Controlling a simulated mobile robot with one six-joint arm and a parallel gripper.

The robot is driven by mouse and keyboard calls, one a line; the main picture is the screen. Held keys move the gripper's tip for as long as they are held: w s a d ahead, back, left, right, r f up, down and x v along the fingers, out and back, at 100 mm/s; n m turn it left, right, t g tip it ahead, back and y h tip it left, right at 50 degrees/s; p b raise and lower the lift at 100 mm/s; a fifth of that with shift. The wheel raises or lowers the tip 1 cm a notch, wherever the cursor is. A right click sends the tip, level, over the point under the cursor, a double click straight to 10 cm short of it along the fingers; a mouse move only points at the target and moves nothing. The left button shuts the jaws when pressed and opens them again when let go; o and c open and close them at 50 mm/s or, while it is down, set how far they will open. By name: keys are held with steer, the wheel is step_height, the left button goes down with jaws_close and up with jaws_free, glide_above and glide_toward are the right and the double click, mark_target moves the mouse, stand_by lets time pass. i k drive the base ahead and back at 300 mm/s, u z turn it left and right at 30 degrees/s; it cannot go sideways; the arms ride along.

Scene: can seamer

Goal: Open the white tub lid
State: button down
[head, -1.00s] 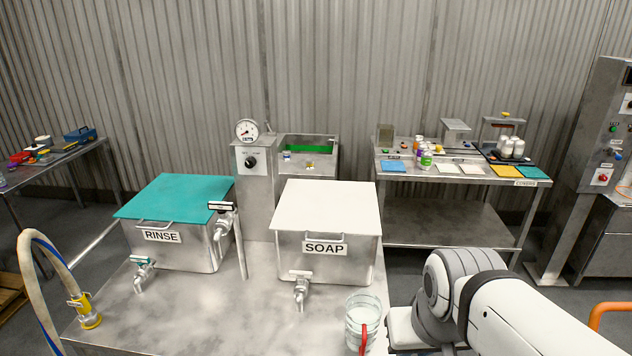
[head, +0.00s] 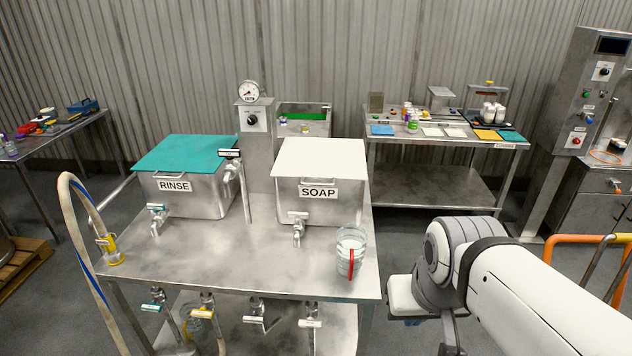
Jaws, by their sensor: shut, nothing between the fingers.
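The white lid (head: 321,158) lies flat and closed over the steel tub (head: 346,207) labelled SOAP, on the steel table. A small handle (head: 318,182) shows at the tub's front, just above the label. My white and grey arm reaches in from the lower right, to the right of the table and apart from the tub. Its end drops toward the bottom edge, and my gripper's fingers do not show.
The teal-lidded RINSE tub (head: 185,190) stands left of the soap tub. A clear jug (head: 351,252) with a red handle stands near the table's right front corner. Taps stick out of both tubs. A hose (head: 78,205) arches at the left. A bench (head: 440,141) with small goods stands behind.

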mark_target(302, 157)
steer(key=z, duration=0.25)
steer(key=i, duration=1)
